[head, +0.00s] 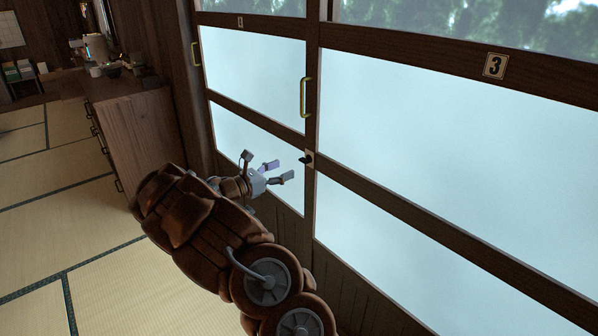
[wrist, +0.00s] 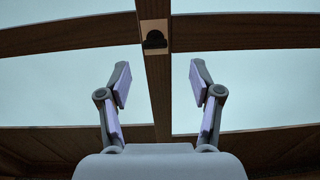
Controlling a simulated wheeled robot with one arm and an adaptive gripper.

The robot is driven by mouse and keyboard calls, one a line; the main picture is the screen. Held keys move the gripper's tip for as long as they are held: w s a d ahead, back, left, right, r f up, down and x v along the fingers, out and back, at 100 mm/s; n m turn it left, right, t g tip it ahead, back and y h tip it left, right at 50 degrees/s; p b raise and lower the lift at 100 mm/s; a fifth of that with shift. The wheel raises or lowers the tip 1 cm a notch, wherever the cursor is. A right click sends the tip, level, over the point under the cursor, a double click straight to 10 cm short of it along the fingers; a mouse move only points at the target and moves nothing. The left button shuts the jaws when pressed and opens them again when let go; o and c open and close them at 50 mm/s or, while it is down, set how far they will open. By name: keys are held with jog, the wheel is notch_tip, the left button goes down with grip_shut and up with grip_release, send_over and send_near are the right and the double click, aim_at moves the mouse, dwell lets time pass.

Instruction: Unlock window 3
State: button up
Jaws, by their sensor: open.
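Window 3 (head: 440,110) is the large frosted sliding panel at the right in the head view, with a number 3 plate (head: 495,65) on its upper rail. A small dark lock (head: 307,158) on a light plate sits where its stile meets the neighbouring window; it also shows at top centre in the wrist view (wrist: 154,40). My gripper (head: 280,170) is open and empty, just left of the lock in the head view. In the wrist view its fingers (wrist: 160,83) are spread to either side of the wooden stile, with the lock beyond the fingertips, apart from them.
The neighbouring window (head: 255,75) has brass handles (head: 303,97) at its sides. A wooden cabinet (head: 135,135) with dark handles and items on top stands at the left. Tatami floor (head: 55,240) lies open at the lower left.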

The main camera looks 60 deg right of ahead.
aim_at(302, 162)
jog(key=shift+n, duration=0.3)
jog(key=shift+w+f+x, duration=0.1)
jog(key=shift+x, duration=1.25)
jog(key=shift+w+f+x, duration=0.1)
jog(key=shift+f+x, duration=0.05)
jog(key=shift+x, duration=1.2)
jog(key=shift+w+f+x, duration=0.1)
jog(key=shift+x, duration=1.2)
jog(key=shift+d, duration=0.1)
jog(key=c, duration=1.1)
jog(key=shift+c, duration=0.2)
